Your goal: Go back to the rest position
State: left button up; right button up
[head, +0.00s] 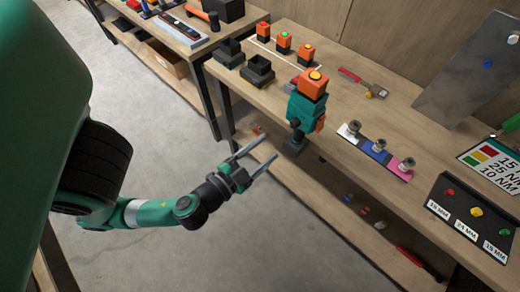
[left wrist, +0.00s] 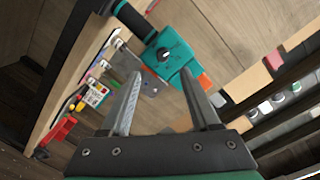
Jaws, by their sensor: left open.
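My left gripper (head: 271,147) is open and empty, held in the air in front of the workbench's near edge. Its two fingers point toward a teal cordless tool with an orange battery block (head: 306,108), which stands on the bench. In the left wrist view the open fingers (left wrist: 160,76) show spread apart, with the teal tool (left wrist: 168,54) beyond their tips. A gap appears to lie between the fingers and the tool. My right gripper is in neither view.
The wooden bench (head: 345,178) holds black holders (head: 258,70), orange blocks (head: 284,41), a coloured strip with sockets (head: 378,152), a red-handled tool (head: 362,83) and a black button panel (head: 470,212). A lower shelf (head: 340,222) carries small items. Bare floor (head: 150,130) lies left of the bench.

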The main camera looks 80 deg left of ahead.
pick_arm(q)
jog(key=shift+s+d+r+p, duration=0.3)
jog(key=shift+s+d+p, duration=0.05)
jog(key=shift+s, duration=0.25)
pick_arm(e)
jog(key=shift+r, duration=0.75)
